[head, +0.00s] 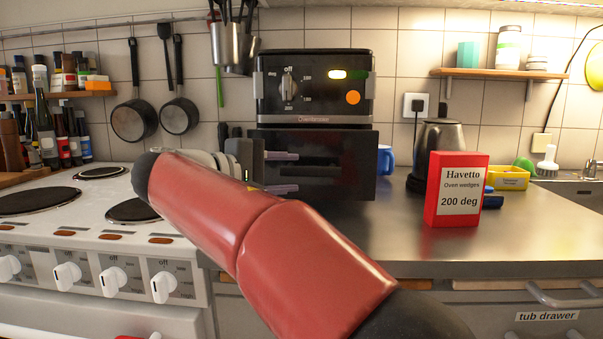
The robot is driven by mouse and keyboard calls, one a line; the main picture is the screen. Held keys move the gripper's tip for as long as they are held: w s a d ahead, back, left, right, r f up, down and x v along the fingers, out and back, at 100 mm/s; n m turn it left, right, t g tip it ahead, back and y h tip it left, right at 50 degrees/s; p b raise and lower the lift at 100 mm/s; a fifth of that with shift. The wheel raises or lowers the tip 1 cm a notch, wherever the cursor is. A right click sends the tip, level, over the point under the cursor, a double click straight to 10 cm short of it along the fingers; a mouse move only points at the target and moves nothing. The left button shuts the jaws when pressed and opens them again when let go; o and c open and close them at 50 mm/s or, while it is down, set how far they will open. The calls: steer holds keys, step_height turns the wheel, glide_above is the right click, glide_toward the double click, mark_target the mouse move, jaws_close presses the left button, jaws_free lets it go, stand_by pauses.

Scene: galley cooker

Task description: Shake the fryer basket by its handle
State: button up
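The air fryer (315,90) is a black box with a dial marked "off" and an orange dot on its upper front. My gripper (283,172) is at the left of the basket front, pointing right. Its two pale purple-grey fingers are spread apart, one above the other. Only darkness shows between them, and I see nothing clamped. Whether the fingers touch the handle cannot be told.
A red "Havetto Oven wedges 200 deg" box (458,190) stands on the counter (400,230) to the right. Behind it are a kettle (442,148) and a blue mug (385,160). The cooker (70,220) is on the left. Counter in front of the red box is clear.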

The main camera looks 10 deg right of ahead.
mark_target(304, 172)
steer(key=shift+s+a+r, duration=0.1)
steer(key=shift+s+a, duration=0.2)
steer(key=shift+a, duration=0.25)
steer(key=f+b, duration=0.1)
steer(key=b, duration=0.1)
steer(key=shift+w+b, duration=0.15)
steer(key=shift+b, duration=0.25)
steer(key=shift+w+a+f+b, duration=0.1)
steer(key=shift+b, duration=1.5)
steer(key=shift+d+r+b, duration=0.2)
steer(key=shift+r+b, duration=0.1)
steer(key=shift+r, duration=0.1)
steer(key=x, duration=0.7)
steer(key=shift+w+d+r, duration=0.1)
steer(key=shift+d+r, duration=0.05)
steer(key=shift+d, duration=0.05)
